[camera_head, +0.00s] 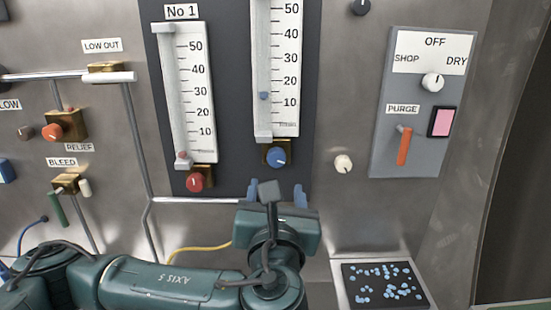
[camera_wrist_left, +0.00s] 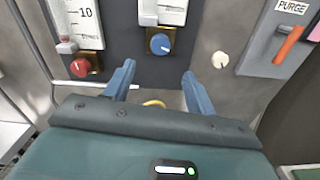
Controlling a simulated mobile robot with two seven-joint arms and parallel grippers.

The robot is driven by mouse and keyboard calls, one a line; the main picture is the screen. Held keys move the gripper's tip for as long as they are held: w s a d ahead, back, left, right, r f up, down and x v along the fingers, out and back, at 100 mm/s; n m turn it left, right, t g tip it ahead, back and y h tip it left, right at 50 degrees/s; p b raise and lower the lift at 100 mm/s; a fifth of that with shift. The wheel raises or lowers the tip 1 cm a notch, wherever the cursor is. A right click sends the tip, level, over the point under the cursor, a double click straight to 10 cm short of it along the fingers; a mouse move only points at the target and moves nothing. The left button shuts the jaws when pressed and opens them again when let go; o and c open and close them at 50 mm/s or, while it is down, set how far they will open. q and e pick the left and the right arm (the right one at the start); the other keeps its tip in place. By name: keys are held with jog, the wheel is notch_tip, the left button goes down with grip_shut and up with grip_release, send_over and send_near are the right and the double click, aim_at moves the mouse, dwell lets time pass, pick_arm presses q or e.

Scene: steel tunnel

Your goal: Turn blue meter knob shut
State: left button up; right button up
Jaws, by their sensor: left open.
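The blue meter knob (camera_head: 276,157) sits on a brass block at the foot of the right-hand flow meter (camera_head: 277,70). A small blue float (camera_head: 264,96) stands in that meter's tube, near the 10 to 20 marks. My left gripper (camera_head: 277,188) is below the knob, with its two blue fingers spread and nothing between them. In the left wrist view the blue knob (camera_wrist_left: 160,44) appears beyond and between the open fingertips (camera_wrist_left: 158,72), apart from them. My right gripper is in neither view.
A red knob (camera_head: 195,182) sits under the left meter (camera_head: 190,95). A cream knob (camera_head: 343,164) is to the right on the steel panel. A grey box with an orange purge lever (camera_head: 404,146) is farther right. A pipe (camera_head: 200,199) runs low across the panel.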

aim_at(276, 161)
pick_arm(q)
jog(key=w+p, duration=0.2)
jog(key=w, duration=0.9)
jog(key=shift+w, duration=0.2)
jog(key=shift+c, duration=0.3)
jog(key=c, duration=0.9)
